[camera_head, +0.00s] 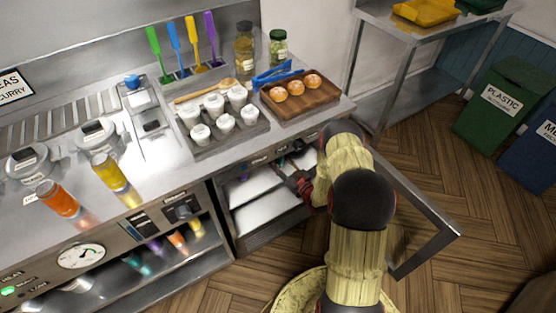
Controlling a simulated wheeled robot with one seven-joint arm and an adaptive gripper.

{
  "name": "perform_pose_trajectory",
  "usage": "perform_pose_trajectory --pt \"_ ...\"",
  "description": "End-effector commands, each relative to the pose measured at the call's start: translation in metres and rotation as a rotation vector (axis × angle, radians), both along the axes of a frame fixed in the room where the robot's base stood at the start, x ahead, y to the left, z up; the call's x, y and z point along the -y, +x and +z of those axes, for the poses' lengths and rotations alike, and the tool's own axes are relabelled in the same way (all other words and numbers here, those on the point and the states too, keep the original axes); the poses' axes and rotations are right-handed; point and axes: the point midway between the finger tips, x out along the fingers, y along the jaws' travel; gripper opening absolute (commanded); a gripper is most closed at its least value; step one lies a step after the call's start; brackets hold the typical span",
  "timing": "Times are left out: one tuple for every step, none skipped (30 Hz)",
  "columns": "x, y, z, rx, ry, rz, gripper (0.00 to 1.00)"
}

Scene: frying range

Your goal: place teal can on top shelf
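A teal can (138,265) shows on the open shelf under the counter, at the left end of a short row of coloured cans. My gripper (292,177) is well to the right of it, inside the open cabinet at the front of the range. The cabinet has an upper shelf (250,187) and a lower shelf (265,209), both pale. The gripper is small and dark here, and its fingers are too unclear to tell open from shut. A small greenish thing (297,146) shows just above it; I cannot tell what it is.
The cabinet door (425,255) stands open to the right of my arm. Purple (155,247), orange (177,241) and yellow (196,227) cans share the under-counter shelf. A cup tray (220,142) and a wooden bun tray (300,100) sit on the counter above.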

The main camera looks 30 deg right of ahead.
Motion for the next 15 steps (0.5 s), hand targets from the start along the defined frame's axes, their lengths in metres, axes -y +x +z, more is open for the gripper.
perform_pose_trajectory --pt "-0.0001 -0.0001 -0.0009 0.0 0.0 0.0 0.39" --pt "-0.0001 -0.0001 -0.0008 0.0 0.0 0.0 0.41" --pt "-0.0001 -0.0001 -0.0007 0.0 0.0 0.0 0.43" --pt "-0.0001 -0.0001 -0.0007 0.0 0.0 0.0 0.45" --pt "-0.0001 -0.0001 -0.0007 0.0 0.0 0.0 0.47" --pt "-0.0001 -0.0002 -0.0007 0.0 0.0 0.0 0.49" --pt "-0.0001 -0.0002 -0.0007 0.0 0.0 0.0 0.51" --pt "-0.0002 -0.0002 -0.0007 -0.001 0.0 0.0 0.52" --pt "-0.0001 -0.0001 -0.0007 0.0 0.0 0.0 0.55" --pt "-0.0001 -0.0002 -0.0007 0.0 0.0 0.0 0.56" --pt "-0.0001 -0.0002 -0.0007 0.0 0.0 0.0 0.56" --pt "-0.0001 -0.0002 -0.0007 -0.001 0.0 0.0 0.56" --pt "-0.0001 -0.0002 -0.0007 -0.001 0.0 0.0 0.56" --pt "-0.0002 -0.0002 -0.0007 -0.001 0.0 0.0 0.56" --pt "-0.0001 -0.0002 -0.0007 -0.001 0.0 0.0 0.56"
